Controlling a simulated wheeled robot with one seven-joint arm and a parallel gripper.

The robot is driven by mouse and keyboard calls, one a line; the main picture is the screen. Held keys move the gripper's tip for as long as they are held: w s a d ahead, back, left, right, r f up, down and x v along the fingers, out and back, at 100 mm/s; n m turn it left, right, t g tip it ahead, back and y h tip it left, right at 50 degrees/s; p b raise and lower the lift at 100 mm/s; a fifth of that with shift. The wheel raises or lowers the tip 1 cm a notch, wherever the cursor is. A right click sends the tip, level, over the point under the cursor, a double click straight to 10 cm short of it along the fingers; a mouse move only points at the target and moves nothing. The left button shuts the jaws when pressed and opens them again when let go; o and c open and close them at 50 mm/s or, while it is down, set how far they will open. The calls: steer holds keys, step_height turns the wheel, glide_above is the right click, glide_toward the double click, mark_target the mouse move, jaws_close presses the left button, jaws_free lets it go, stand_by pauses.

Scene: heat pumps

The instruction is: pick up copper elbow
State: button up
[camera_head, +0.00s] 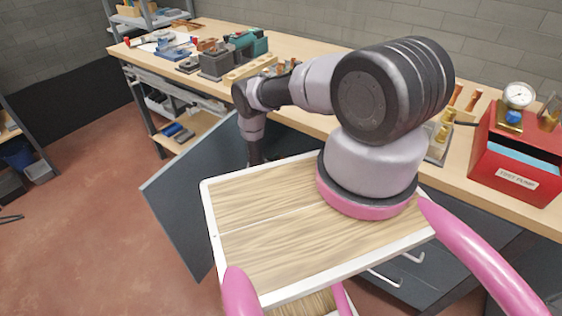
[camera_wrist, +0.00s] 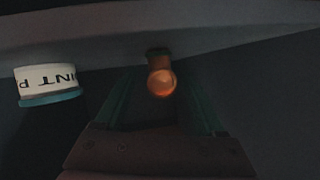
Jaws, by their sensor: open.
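The copper elbow (camera_wrist: 161,82) shows in the wrist view as a small orange-brown fitting with its round end toward the camera. It lies against a dark grey surface. My gripper (camera_wrist: 158,88) is open, with one finger on each side of the elbow in the picture. I cannot tell whether the fingertips reach down around it or stop short of it. No contact shows. In the head view the arm reaches down behind my own tray-like base, and the gripper and the elbow are hidden there.
A white and teal tub (camera_wrist: 48,84) with partly readable lettering is left of the elbow. A pale grey edge (camera_wrist: 220,20) crosses the top of the wrist view. A dark grey panel (camera_head: 180,185) stands out below the workbench (camera_head: 318,62). A red case (camera_head: 515,160) sits on the bench at right.

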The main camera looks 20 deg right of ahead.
steer(key=x, duration=0.3)
steer(key=shift+w+d+f, duration=0.1)
steer(key=shift+w+d, duration=0.05)
steer(key=shift+w, duration=0.05)
steer(key=shift+c, duration=0.4)
jaws_close()
step_height(320, 180, up, 10)
stand_by(0.5)
